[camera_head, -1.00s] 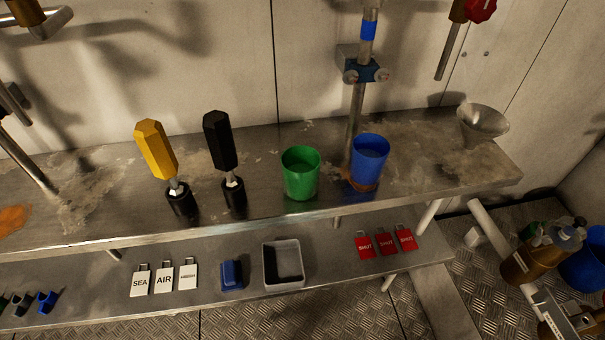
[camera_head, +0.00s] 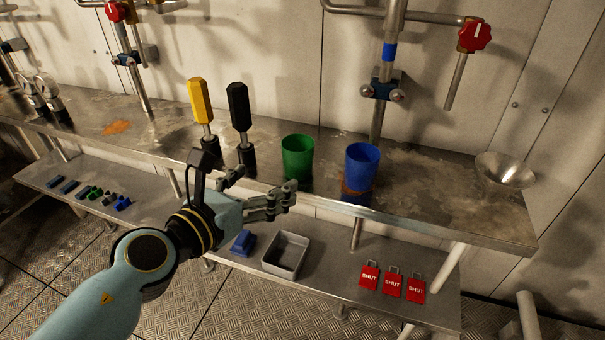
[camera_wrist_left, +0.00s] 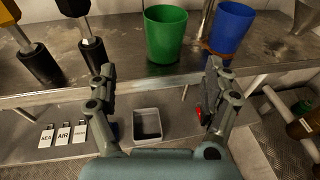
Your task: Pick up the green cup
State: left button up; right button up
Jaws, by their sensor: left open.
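The green cup (camera_head: 298,158) stands upright on the upper metal shelf, left of the blue cup (camera_head: 362,165). My left gripper (camera_head: 268,194) is open and empty, in front of the shelf edge, below and left of the green cup in the head view. In the left wrist view the green cup (camera_wrist_left: 165,34) stands ahead, beyond the two spread fingers (camera_wrist_left: 160,92) and between them in the picture. Nothing touches the cup. The blue cup (camera_wrist_left: 231,27) is close on its right. My right gripper is not in view.
A yellow-handled tool (camera_head: 200,102) and a black-handled tool (camera_head: 239,110) stand left of the cup. A vertical pipe (camera_head: 383,95) rises behind the cups. A metal funnel (camera_head: 505,170) is at the right. The lower shelf holds a grey tray (camera_head: 298,240) and red SHUT tags (camera_head: 392,282).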

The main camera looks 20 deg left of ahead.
aim_at(288, 168)
pick_arm(q)
jog(key=x, duration=0.5)
jog(key=shift+w+f, duration=0.1)
jog(key=shift+f, duration=0.2)
jog(key=shift+w+d, duration=0.3)
jog(key=shift+w, duration=0.25)
jog(key=b+x, duration=0.1)
jog(key=x, duration=0.3)
jog(key=shift+w+d+r, duration=0.1)
jog(key=shift+w+d, duration=0.1)
jog(key=shift+d, duration=0.05)
jog(key=shift+c, duration=0.2)
jog(key=c, duration=1.2)
